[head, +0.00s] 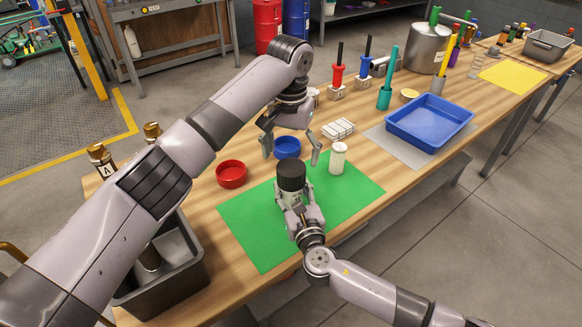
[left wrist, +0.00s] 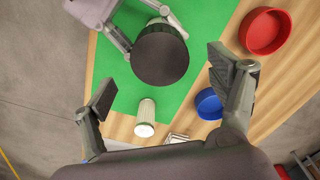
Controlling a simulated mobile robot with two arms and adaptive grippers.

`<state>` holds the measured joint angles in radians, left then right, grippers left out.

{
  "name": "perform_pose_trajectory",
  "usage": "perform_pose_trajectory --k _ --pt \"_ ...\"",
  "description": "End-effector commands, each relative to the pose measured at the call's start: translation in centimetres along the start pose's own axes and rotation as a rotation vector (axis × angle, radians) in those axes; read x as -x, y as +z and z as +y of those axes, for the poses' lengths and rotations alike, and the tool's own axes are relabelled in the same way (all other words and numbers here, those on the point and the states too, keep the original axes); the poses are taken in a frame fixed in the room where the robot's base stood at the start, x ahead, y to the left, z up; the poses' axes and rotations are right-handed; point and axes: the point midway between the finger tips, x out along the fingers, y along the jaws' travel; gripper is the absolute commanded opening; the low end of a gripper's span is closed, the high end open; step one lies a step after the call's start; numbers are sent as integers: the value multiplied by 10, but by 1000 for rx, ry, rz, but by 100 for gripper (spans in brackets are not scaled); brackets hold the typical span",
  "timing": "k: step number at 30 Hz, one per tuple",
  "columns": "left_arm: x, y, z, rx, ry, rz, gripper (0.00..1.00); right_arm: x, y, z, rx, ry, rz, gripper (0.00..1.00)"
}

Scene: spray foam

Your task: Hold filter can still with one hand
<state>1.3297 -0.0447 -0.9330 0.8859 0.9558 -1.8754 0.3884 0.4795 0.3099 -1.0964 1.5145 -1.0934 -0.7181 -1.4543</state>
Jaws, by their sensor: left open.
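My left gripper (head: 291,152) is open and empty, fingers pointing down, above and behind the can in the head view. In the left wrist view the lid lies between and beyond its fingertips (left wrist: 162,80).
A white ribbed cylinder (head: 338,158) stands on the mat, right of the can. A red dish (head: 231,174), a blue dish (head: 287,147) and a white ribbed block (head: 339,129) are close by. A blue tray (head: 430,122) lies farther right. A grey bin (head: 165,280) is at the left.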

Motion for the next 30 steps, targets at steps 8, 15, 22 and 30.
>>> perform_pose_trajectory --k 8,15,22,30 --pt "46 0 0 0 -1 0 82 0 2 0 0 0 -3 0" --pt "54 0 0 0 -1 -1 82 0 2 0 0 0 -3 0" --pt "54 0 0 0 0 -1 82 0 2 0 0 0 -3 51" --pt "53 0 0 0 0 -2 82 0 2 0 0 0 -3 69"
